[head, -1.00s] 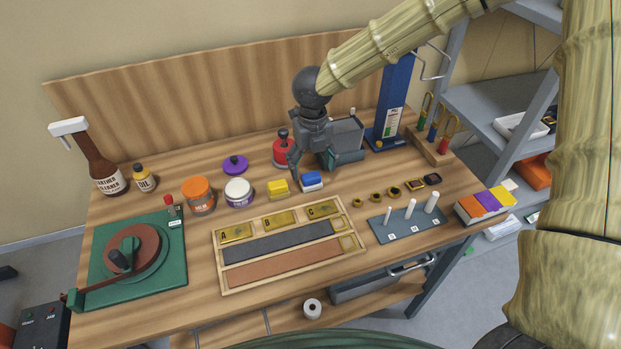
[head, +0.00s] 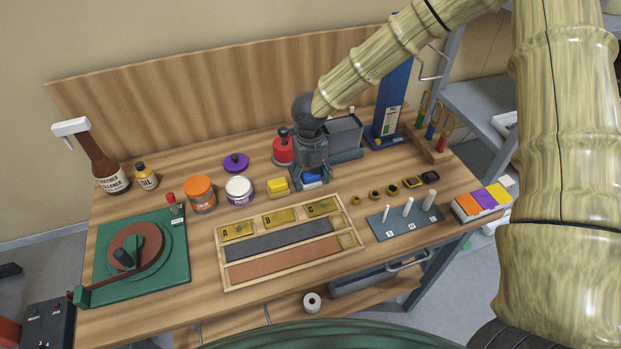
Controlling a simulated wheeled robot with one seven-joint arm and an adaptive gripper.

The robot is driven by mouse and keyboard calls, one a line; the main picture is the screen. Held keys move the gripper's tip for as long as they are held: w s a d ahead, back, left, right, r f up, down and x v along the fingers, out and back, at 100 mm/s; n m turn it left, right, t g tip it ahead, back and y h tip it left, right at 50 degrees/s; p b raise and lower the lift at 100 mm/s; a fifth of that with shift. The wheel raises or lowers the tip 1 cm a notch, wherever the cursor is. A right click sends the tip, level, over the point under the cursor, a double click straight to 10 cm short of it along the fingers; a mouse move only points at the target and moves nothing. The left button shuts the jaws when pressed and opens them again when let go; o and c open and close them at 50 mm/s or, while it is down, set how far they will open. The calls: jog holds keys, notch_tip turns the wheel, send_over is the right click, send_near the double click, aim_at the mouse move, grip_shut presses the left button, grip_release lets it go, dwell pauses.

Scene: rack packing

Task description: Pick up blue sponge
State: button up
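The blue sponge (head: 311,179), blue on top with a pale lower layer, lies on the wooden workbench right of the yellow sponge. My gripper (head: 312,184) points down right over it, with one finger on its left side and one on its right. The fingers look spread about as wide as the sponge or a little wider, so the gripper appears open around it. The gripper body hides the back of the sponge. The sponge appears to rest on the bench.
The yellow sponge (head: 278,187) sits close on the left. A red-based tool (head: 283,150) and a grey bin (head: 346,138) stand behind. A wooden tray (head: 222,270) with labelled plates lies in front, and small dark-and-gold pieces (head: 391,189) lie to the right.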

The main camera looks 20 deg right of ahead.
aim_at(311, 176)
jog(key=shift+s+r, duration=0.3)
jog(key=shift+s, duration=0.05)
jog(key=c, duration=0.5)
jog(key=shift+w+f, duration=0.15)
jog(key=shift+w, duration=0.05)
jog(key=shift+c, duration=0.3)
jog(key=shift+s+r+b, duration=0.1)
jog(key=shift+r+b, duration=0.3)
jog(key=shift+r, duration=0.25)
jog(key=shift+s+r+b, duration=0.2)
jog(key=shift+r+b, duration=0.15)
jog(key=shift+r, duration=0.2)
jog(key=shift+s+r+b, duration=0.15)
jog(key=shift+r+b, duration=0.15)
jog(key=shift+r, duration=0.2)
jog(key=s+b, duration=0.1)
jog(key=s, duration=0.4)
jog(key=s+a+r+b, duration=0.1)
jog(key=s+b, duration=0.1)
jog(key=s, duration=0.3)
jog(key=s+b, duration=0.1)
jog(key=s, duration=0.4)
jog(key=shift+s+a+r, duration=0.1)
jog(key=shift+a+r, duration=0.25)
jog(key=shift+a, duration=0.05)
jog(key=o, duration=0.4)
jog(key=c, duration=0.3)
jog(key=shift+d, duration=0.1)
